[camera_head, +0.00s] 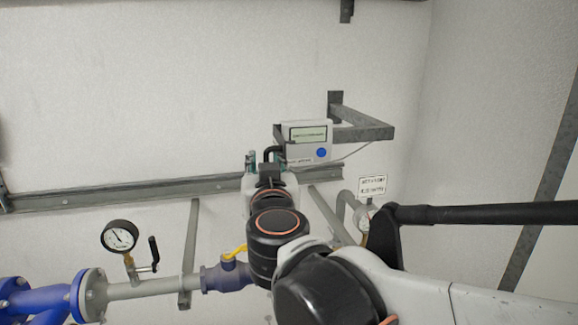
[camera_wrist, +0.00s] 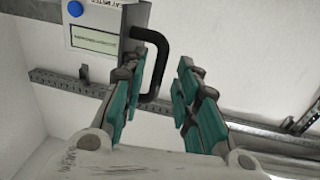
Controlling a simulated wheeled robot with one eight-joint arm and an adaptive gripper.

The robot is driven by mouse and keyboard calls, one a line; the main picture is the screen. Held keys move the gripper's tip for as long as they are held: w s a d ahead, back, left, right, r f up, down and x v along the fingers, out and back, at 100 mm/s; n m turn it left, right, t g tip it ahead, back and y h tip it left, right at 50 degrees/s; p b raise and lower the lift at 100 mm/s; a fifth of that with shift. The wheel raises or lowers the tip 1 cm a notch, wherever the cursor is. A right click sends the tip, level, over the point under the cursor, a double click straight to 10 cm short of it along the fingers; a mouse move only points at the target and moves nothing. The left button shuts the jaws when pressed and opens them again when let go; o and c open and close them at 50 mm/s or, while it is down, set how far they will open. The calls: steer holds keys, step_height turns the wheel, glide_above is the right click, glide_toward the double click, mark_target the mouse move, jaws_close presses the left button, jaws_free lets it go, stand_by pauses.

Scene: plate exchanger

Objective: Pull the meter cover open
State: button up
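The meter (camera_head: 308,152) is a pale box with a display and a blue round button, mounted at the wall in the head view. It shows upside down at the upper left of the wrist view (camera_wrist: 90,22). Its black bent handle (camera_wrist: 178,48) sticks out at its side and also shows in the head view (camera_head: 268,151). My gripper (camera_wrist: 168,60) is open, with teal pads on its fingers. The handle lies between the fingers in the picture, its end close to the left finger; contact cannot be told. In the head view my gripper (camera_head: 262,163) is partly hidden by my wrist.
A metal bracket (camera_head: 365,133) juts out beside the meter. A metal rail (camera_head: 130,191) runs along the wall below. A small sign (camera_head: 372,186) is at right.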

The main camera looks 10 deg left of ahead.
steer(key=v, duration=1.2)
steer(key=d+f+n+g+y+b, duration=0.1)
steer(key=d+f+g+b, duration=0.15)
steer(key=f+b, duration=0.6)
steer(key=d+f+n+g+y+b, duration=0.1)
steer(key=d+f+b, duration=0.35)
steer(key=f, duration=0.65)
steer(key=d+f+n+g+y+b, duration=0.1)
steer(key=d+f+g+b, duration=0.15)
steer(key=f+b, duration=0.55)
steer(key=s+d+f+m+g+h+b, duration=0.2)
steer(key=s+d+f+h+b, duration=0.1)
steer(key=d+f, duration=0.6)
steer(key=s+d+f+m+g+h+b, duration=0.2)
steer(key=d+f, duration=0.7)
steer(key=f, duration=0.5)
steer(key=s+m+h+b, duration=0.1)
steer(key=s+h+b, duration=0.1)
steer(key=shift+s+d+m, duration=0.25)
steer(key=shift+s+m, duration=0.05)
